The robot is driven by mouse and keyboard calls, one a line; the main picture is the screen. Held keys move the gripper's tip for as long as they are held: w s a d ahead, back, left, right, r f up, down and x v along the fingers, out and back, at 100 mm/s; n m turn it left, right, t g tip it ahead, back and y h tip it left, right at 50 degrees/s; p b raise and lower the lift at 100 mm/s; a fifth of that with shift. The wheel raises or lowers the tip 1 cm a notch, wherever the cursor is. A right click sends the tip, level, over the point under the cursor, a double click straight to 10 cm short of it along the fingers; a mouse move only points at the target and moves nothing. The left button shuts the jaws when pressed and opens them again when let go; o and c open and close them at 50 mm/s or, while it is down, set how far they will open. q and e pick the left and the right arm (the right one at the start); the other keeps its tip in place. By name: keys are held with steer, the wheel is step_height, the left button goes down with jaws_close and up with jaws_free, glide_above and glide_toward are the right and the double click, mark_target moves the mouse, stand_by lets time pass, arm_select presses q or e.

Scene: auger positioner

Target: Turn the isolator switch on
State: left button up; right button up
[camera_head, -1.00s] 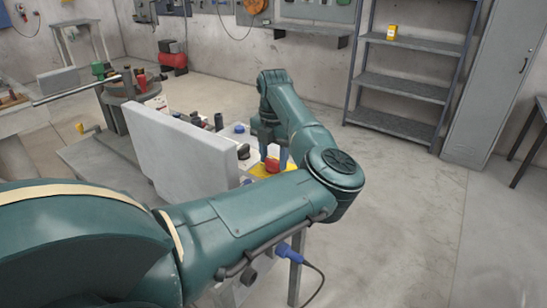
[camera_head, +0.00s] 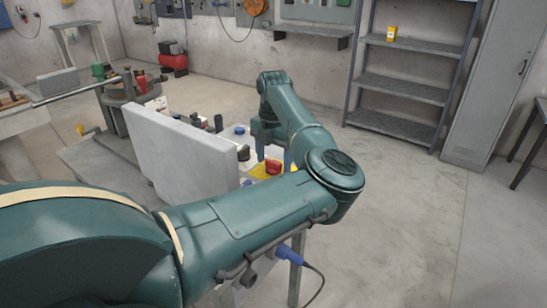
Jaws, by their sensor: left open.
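The isolator switch shows as a red knob (camera_head: 273,167) on a yellow plate (camera_head: 262,173), on the far side of a grey upright panel. My left arm reaches in from the left and bends over toward it. My left gripper (camera_head: 274,153) is at the end of this arm, just above and around the red knob. Its jaws are open and it holds nothing that I can see. The wrist and forearm partly hide the fingers and the plate. I cannot tell whether a finger touches the knob, or which way the knob points. My right gripper is not in view.
The grey panel (camera_head: 180,150) stands close to the left of the switch. Several dark knobs and a blue button (camera_head: 239,130) sit near it. A blue plug with a cable (camera_head: 288,255) hangs below my arm. The floor to the right is clear, before a metal shelf (camera_head: 400,86).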

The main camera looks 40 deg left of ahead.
mark_target(274, 161)
arm_select(q)
steer(key=shift+r, duration=0.1)
step_height(274, 161, up, 13)
steer(key=shift+b, duration=0.35)
stand_by(0.6)
